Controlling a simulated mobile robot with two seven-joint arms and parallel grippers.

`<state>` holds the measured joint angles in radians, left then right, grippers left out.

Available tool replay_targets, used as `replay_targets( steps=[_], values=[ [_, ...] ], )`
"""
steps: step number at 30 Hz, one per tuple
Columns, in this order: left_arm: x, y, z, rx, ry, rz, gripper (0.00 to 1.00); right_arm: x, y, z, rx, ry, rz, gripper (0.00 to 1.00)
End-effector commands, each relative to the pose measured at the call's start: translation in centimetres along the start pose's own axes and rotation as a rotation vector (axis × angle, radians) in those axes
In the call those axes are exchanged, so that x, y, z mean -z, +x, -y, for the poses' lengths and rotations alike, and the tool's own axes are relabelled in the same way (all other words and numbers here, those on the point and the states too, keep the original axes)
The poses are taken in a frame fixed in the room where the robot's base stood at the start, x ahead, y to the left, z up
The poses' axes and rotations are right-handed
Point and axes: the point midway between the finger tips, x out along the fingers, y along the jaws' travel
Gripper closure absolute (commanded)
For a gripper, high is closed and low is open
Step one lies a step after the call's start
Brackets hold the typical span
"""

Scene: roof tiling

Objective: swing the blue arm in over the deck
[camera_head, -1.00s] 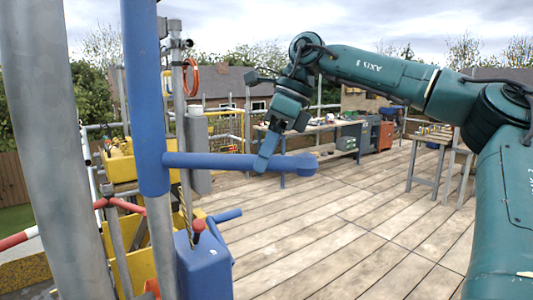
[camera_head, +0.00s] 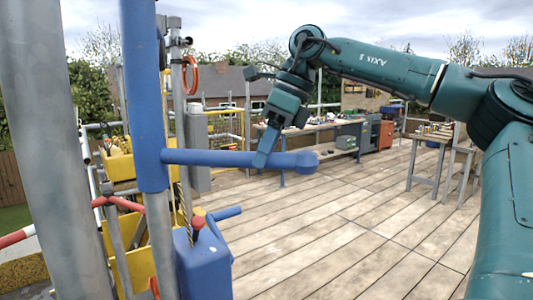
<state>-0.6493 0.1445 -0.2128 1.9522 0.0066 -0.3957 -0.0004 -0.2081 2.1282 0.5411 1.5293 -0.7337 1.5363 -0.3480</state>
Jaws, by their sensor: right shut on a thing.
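The blue arm (camera_head: 215,157) is a horizontal bar with a rounded knob at its free end (camera_head: 307,161). It joins an upright blue sleeve (camera_head: 143,90) on a grey post and points right, over the plank deck (camera_head: 330,215). My right gripper (camera_head: 264,158) comes down from above and is shut on the blue arm, a little short of the knob. The far finger is hidden behind the bar. My left gripper is out of view.
A blue winch housing (camera_head: 203,262) with a red-knobbed lever stands below the arm. A thick grey post (camera_head: 50,150) fills the near left. Workbenches (camera_head: 318,128) stand at the back, and a small table (camera_head: 432,138) at the right. The middle of the deck is clear.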

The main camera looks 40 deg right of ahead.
Motion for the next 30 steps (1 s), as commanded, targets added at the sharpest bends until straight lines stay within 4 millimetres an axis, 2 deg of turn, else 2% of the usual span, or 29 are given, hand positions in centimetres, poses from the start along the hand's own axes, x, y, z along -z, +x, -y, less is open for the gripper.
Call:
replay_targets(
  steps=[1, 3, 9, 12, 24, 25, 30],
  values=[
    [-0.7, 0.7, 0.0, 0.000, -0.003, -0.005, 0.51, 0.2, 0.5, -0.9, 0.017, 0.028, 0.010, 1.00],
    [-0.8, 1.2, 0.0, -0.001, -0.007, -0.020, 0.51, 0.3, 0.9, -2.4, 0.041, 0.082, 0.018, 1.00],
    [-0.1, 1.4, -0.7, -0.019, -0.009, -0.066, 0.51, -0.2, 1.5, -6.1, 0.104, 0.239, 0.042, 1.00],
    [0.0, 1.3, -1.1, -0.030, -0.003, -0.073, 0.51, -0.5, 1.6, -7.2, 0.122, 0.290, 0.050, 1.00],
    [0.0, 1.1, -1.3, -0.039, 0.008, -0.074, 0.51, -0.7, 1.6, -7.8, 0.125, 0.325, 0.055, 1.00],
    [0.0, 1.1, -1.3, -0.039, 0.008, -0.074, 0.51, -0.7, 1.6, -7.8, 0.125, 0.325, 0.055, 0.69],
    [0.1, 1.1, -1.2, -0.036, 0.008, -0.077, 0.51, -0.7, 1.6, -7.8, 0.126, 0.323, 0.054, 0.55]
  ],
)
